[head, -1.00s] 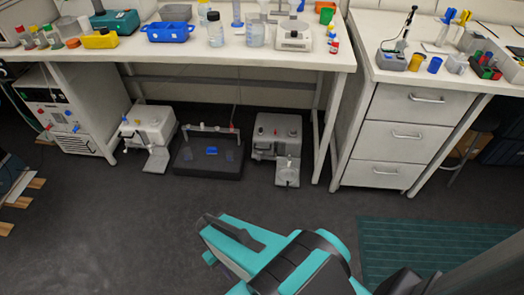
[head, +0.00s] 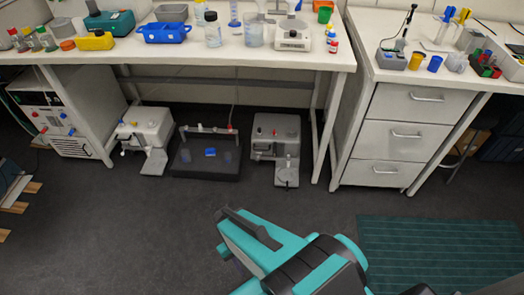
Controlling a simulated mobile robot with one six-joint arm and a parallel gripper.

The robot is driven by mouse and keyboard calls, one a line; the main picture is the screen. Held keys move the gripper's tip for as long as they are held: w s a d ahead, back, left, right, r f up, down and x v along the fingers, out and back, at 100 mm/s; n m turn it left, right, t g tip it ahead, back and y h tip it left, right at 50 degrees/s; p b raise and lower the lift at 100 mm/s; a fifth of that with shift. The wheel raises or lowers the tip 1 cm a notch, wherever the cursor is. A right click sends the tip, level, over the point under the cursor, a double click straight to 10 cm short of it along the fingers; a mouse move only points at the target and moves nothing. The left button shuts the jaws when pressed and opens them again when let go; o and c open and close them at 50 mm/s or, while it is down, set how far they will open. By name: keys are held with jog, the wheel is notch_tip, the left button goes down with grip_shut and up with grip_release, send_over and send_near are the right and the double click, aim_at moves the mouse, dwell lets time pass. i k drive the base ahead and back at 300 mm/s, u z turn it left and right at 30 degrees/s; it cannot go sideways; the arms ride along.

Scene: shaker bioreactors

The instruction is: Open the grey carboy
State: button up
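No object under the bench is clearly a grey carboy; I cannot tell which one it is. A similar paler unit (head: 148,122) stands to the left. Between them is a low dark shaker-like base (head: 205,170) with a blue patch and an upright bar. My teal gripper (head: 245,230) is low in the head view, over open floor in front of these units and apart from them. Its fingertips are not clear.
The white bench (head: 250,58) above carries bottles, trays and a balance. A drawer cabinet (head: 400,140) stands on the right and a pale equipment cabinet (head: 75,120) on the left. A green mat (head: 440,250) lies at lower right. The floor in front is clear.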

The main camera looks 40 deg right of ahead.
aim_at(277, 147)
jog(key=i, duration=1)
